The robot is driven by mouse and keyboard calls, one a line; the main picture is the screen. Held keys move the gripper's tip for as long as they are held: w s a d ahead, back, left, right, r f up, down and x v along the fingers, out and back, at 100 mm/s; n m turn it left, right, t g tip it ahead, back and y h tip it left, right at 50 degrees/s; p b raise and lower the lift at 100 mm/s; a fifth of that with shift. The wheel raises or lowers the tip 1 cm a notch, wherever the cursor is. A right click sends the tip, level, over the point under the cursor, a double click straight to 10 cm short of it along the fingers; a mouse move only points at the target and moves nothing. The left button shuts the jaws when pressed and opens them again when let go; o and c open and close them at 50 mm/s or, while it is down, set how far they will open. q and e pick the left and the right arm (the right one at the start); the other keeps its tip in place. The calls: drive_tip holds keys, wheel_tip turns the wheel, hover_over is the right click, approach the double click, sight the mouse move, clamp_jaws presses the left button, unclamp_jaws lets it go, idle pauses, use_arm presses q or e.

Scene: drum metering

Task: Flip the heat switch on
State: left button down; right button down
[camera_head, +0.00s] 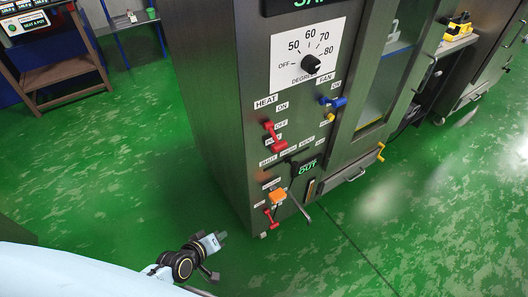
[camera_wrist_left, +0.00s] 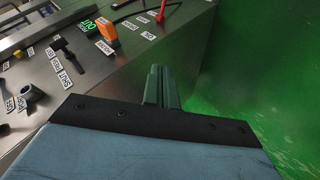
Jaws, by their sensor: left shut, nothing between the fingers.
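The red heat switch (camera_head: 273,137) is on the steel cabinet's narrow panel in the head view. It is under the HEAT label (camera_head: 265,102), with ON and OFF labels beside it. Its lever slants down to the right, its end below the OFF label. My left gripper (camera_head: 221,238) is low, left of the cabinet and well below the switch, apart from the panel. In the left wrist view its fingers (camera_wrist_left: 160,88) are together and empty, with the panel beyond them. I cannot make out the heat switch in the wrist view. My right gripper is not in view.
A blue fan switch (camera_head: 333,101) and a degrees dial (camera_head: 311,63) are near the heat switch. An orange block (camera_head: 278,196), a small red lever (camera_head: 271,218) and a grey lever (camera_head: 300,208) are lower. Green floor (camera_head: 110,170) left of the cabinet is clear.

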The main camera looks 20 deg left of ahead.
use_arm(q)
drive_tip(key=w+d+r+n+t+h, duration=0.1)
drive_tip(key=w+r+n+t, duration=0.15)
drive_tip(key=r, duration=0.35)
drive_tip(key=w+d+r+n+t+h, duration=0.1)
drive_tip(key=w+r+n, duration=0.1)
drive_tip(key=w+r, duration=0.3)
drive_tip(key=n+t+h+b, duration=0.1)
drive_tip(key=n+t, duration=0.2)
drive_tip(key=n, duration=0.1)
approach(275, 137)
drive_tip(key=s+a+f, duration=0.2)
drive_tip(key=s, duration=0.1)
drive_tip(key=shift+a+f+m, duration=0.15)
drive_tip(key=shift+m, duration=0.1)
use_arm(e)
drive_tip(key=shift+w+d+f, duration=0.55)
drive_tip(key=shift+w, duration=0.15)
use_arm(q)
drive_tip(key=shift+w, duration=0.1)
drive_tip(key=x, duration=0.9)
drive_tip(key=shift+w+d, duration=0.3)
drive_tip(key=shift+w, duration=0.05)
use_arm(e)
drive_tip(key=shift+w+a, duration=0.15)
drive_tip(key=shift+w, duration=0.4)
use_arm(q)
drive_tip(key=shift+f, duration=0.1)
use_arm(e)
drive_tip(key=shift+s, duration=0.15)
